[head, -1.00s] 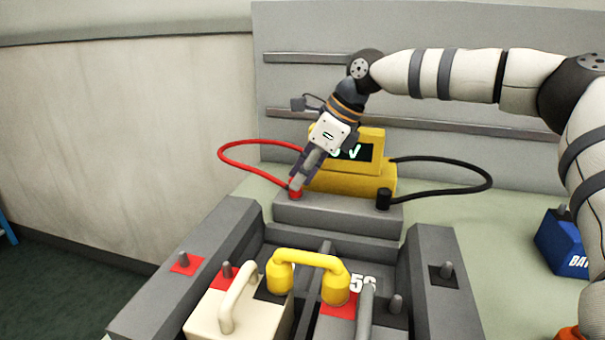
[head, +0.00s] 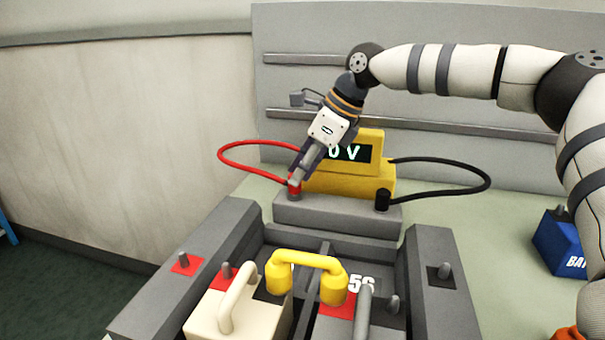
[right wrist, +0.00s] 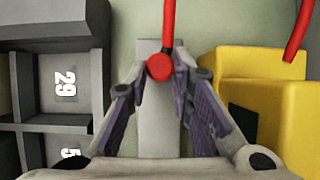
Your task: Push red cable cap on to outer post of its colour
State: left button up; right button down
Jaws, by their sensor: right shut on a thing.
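The red cable cap (head: 294,191) stands at the left end of a grey block, on the end of a red cable (head: 258,147). My right gripper (head: 296,183) is shut on it from above, tilted. In the right wrist view the cap (right wrist: 159,68) sits between the two fingertips. My left gripper is not in view.
A yellow meter (head: 350,180) stands behind, its black cap (head: 383,199) at the block's right end. A yellow bridge (head: 307,263) and a cream handled block (head: 235,310) are in front.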

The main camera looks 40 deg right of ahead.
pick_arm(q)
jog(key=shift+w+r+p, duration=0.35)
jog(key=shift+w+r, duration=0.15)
pick_arm(e)
notch_tip(320, 180, up, 4)
